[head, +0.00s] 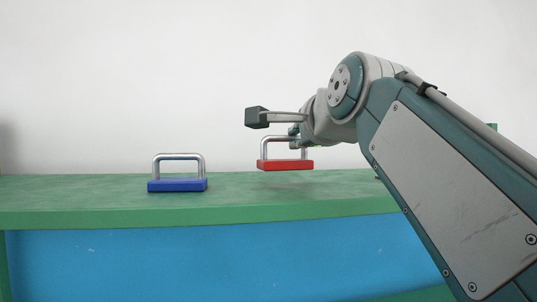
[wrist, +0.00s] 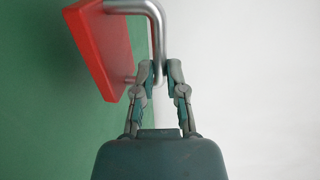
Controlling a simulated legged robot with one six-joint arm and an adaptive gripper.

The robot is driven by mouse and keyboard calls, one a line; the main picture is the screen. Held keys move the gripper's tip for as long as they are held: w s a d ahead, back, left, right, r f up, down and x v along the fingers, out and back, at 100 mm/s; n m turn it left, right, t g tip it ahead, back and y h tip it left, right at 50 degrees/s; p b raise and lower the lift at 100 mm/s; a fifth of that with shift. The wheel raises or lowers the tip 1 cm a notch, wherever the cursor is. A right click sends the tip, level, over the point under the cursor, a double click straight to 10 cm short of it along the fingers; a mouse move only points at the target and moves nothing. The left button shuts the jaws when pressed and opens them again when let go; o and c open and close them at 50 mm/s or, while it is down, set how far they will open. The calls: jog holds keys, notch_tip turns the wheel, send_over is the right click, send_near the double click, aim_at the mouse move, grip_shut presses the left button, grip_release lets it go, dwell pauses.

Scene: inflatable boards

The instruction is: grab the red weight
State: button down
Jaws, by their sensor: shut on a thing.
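The red weight (head: 285,165) is a flat red block with a silver loop handle. In the head view it hangs a little above the green board, at the middle right. My gripper (head: 293,132) is at its handle. In the wrist view my gripper (wrist: 162,72) is shut on the silver handle, and the red block (wrist: 103,45) is at the upper left with part of it out of frame.
A blue weight (head: 177,185) with a silver handle stands on the green board (head: 100,215) to the left of the red one. The board has a blue side (head: 190,265) below it. The board top between the two weights is clear. A white wall is behind.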

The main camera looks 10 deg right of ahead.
jog(key=s+d+r, duration=0.6)
jog(key=s+r, duration=0.4)
jog(key=s, duration=0.2)
jog(key=shift+s, duration=0.3)
